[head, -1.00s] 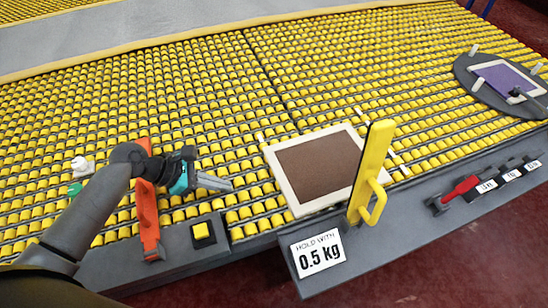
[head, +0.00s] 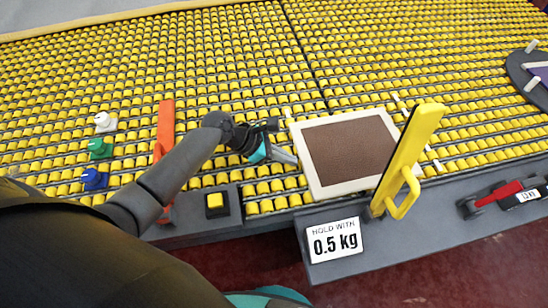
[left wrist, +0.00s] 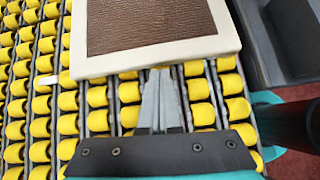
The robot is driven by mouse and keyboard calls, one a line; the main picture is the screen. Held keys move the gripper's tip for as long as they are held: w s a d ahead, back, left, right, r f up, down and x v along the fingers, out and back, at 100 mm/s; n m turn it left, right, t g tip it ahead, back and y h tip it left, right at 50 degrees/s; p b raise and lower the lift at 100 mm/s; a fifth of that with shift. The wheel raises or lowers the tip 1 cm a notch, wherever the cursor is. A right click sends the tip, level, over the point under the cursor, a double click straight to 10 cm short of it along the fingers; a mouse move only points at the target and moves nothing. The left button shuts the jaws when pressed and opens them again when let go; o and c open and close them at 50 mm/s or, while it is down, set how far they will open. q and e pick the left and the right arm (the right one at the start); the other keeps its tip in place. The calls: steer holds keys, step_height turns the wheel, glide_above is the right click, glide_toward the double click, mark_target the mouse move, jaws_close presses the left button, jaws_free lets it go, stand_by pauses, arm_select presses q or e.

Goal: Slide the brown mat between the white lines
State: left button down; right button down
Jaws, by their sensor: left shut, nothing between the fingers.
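The brown mat (head: 350,150) with its pale border lies flat on the yellow rollers. It also fills the top of the left wrist view (left wrist: 150,22). Short white lines show on the rollers beyond the mat's right side, an upper one (head: 399,101) and a lower one (head: 436,158); a white strip (left wrist: 60,77) shows left of the mat in the left wrist view. My left gripper (head: 290,157) is shut and empty, its fingertips (left wrist: 160,72) at the mat's near border in the wrist view, touching or nearly touching. My right gripper is not in view.
A yellow upright plate with a handle (head: 410,150) stands close to the mat's right side. An orange bar (head: 165,125), a yellow button (head: 215,201) and several coloured knobs (head: 100,148) are at the left. A 0.5 kg sign (head: 335,240) is in front.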

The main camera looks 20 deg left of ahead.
mark_target(311, 159)
arm_select(q)
steer(key=shift+w+d, duration=0.1)
steer(key=shift+d, duration=0.1)
steer(key=shift+w+d+r+p, duration=0.2)
steer(key=shift+d+p, duration=0.2)
steer(key=shift+p, duration=0.2)
steer(key=shift+w+d+p, duration=0.45)
steer(key=shift+d+p, duration=0.35)
steer(key=shift+p, duration=0.1)
steer(key=shift+w+d+f+p, duration=0.2)
steer(key=shift+w+d+p, duration=0.2)
steer(key=shift+d, duration=0.25)
steer(key=shift+s, duration=0.1)
